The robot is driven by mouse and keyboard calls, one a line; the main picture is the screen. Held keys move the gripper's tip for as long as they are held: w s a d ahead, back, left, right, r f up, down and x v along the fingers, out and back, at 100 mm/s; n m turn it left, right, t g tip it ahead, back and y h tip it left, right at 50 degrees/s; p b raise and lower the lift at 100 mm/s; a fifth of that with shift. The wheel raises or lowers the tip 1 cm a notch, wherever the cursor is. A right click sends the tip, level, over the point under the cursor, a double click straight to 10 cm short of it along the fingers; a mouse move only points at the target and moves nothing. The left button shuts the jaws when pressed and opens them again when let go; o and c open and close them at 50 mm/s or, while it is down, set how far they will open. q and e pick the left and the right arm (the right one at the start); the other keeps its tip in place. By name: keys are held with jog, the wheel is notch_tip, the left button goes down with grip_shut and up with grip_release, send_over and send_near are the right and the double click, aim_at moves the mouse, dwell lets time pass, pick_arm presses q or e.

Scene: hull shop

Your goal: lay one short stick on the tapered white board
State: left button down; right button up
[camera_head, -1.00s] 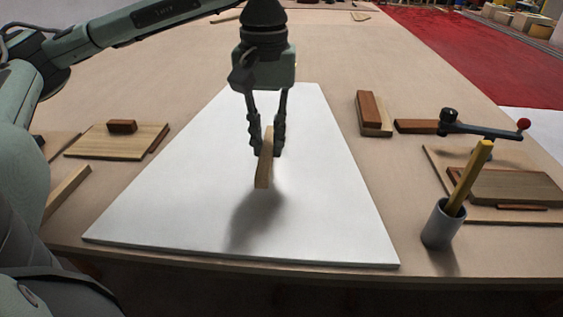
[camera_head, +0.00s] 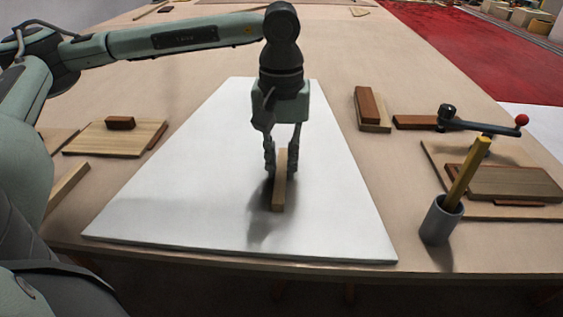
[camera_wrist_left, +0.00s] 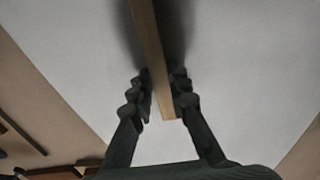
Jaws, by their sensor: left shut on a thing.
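The tapered white board (camera_head: 180,215) lies flat on the table, narrow end at the far side. My left gripper (camera_head: 280,172) is over the middle of the board, pointing down, shut on a short light-wood stick (camera_head: 279,194). The stick is low over the board, and its shadow falls beside it; I cannot tell whether it touches the board. In the left wrist view the stick (camera_wrist_left: 151,50) runs up between the two fingers (camera_wrist_left: 160,95), with the white board (camera_wrist_left: 240,60) behind it. My right gripper is not in view.
At left, a wooden board (camera_head: 105,139) carries a brown block (camera_head: 120,123). At right are brown blocks (camera_head: 367,105), a grey cup (camera_head: 440,222) with a yellow stick (camera_head: 467,172), stacked boards (camera_head: 510,184) and a crank-like tool (camera_head: 480,126). The white board around the stick is clear.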

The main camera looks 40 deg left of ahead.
aim_at(282, 169)
pick_arm(q)
jog(key=c, duration=1.5)
grip_release()
jog(key=shift+o, duration=0.2)
notch_tip(282, 169, up, 12)
jog(key=shift+r, duration=0.15)
